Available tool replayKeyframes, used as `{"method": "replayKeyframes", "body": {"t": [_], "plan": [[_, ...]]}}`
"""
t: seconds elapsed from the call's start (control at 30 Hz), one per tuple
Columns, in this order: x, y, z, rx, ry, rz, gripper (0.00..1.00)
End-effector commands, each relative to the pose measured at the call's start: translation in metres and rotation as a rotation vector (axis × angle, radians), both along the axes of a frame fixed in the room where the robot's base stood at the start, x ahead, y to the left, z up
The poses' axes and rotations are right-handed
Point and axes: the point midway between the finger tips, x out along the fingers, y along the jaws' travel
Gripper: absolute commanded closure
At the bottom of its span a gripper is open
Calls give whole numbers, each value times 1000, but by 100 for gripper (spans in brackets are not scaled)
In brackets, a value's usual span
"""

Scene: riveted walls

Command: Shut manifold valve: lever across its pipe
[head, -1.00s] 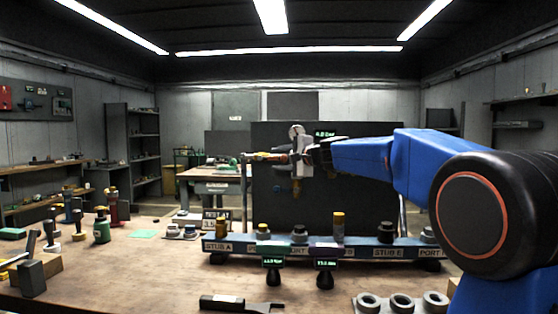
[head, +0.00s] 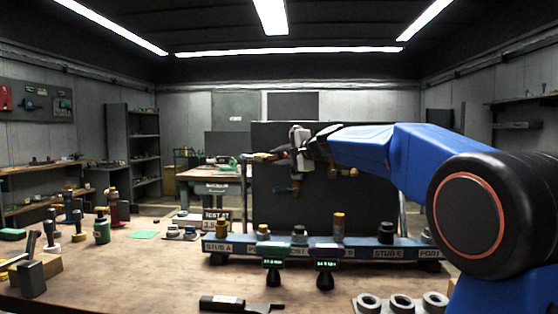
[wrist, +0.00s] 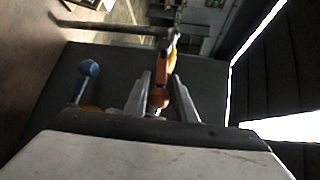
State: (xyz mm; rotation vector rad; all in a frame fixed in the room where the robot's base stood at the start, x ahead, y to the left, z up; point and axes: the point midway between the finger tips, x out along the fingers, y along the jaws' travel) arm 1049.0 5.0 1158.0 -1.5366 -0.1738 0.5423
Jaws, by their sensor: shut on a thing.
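My gripper (wrist: 160,97) is shut on the orange end of the valve lever (wrist: 172,65) in the wrist view. The lever runs from the fingers up to a dark pipe (wrist: 110,27), which crosses the top of that view. In the head view my gripper (head: 290,153) is by the dark panel, and the lever (head: 262,157) reaches left from it to the upright pipe (head: 244,190). The lever looks roughly crosswise to the pipe, but its exact angle is hard to tell. The valve body is small and partly hidden.
A blue-knobbed lever (wrist: 88,68) stands close beside my fingers in the wrist view. The dark panel (head: 340,210) is behind my gripper. Below is a workbench (head: 130,270) with a blue labelled rail (head: 225,246), bottles and several rings. The bench's middle front is mostly clear.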

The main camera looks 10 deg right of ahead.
Motion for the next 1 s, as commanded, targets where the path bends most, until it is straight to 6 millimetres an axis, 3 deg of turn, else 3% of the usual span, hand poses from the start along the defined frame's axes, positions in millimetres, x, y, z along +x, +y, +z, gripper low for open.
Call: {"method": "replayKeyframes", "body": {"t": [1.0], "plan": [[7,22,42,-647,207,1,100]]}}
